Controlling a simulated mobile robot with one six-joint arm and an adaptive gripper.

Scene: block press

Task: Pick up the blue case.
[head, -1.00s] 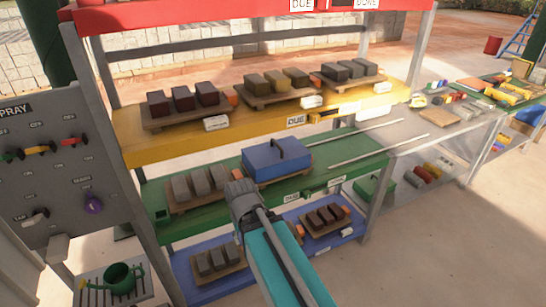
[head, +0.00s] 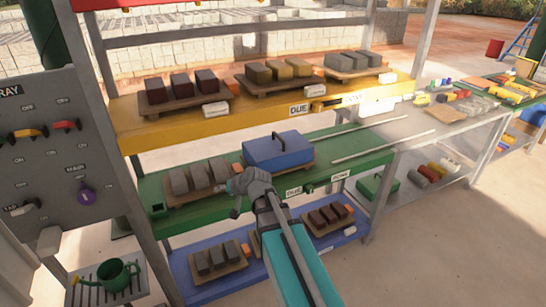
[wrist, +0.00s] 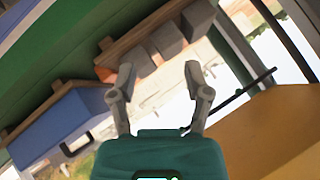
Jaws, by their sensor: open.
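The blue case (head: 280,153) sits on a wooden board on the green middle shelf, with its dark handle on top. It also shows at the left of the wrist view (wrist: 60,128). My gripper (head: 237,190) is in front of the green shelf, to the left of the case's front. In the wrist view its two fingers (wrist: 158,75) are spread apart with nothing between them, and the case lies outside them on the left. The gripper is apart from the case.
Grey blocks on a board (head: 197,176) stand left of the case; they also show beyond my fingers (wrist: 155,45). The yellow shelf (head: 240,118) with loaded boards is above. The blue shelf (head: 205,288) is below. Two pale rods lie right of the case.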

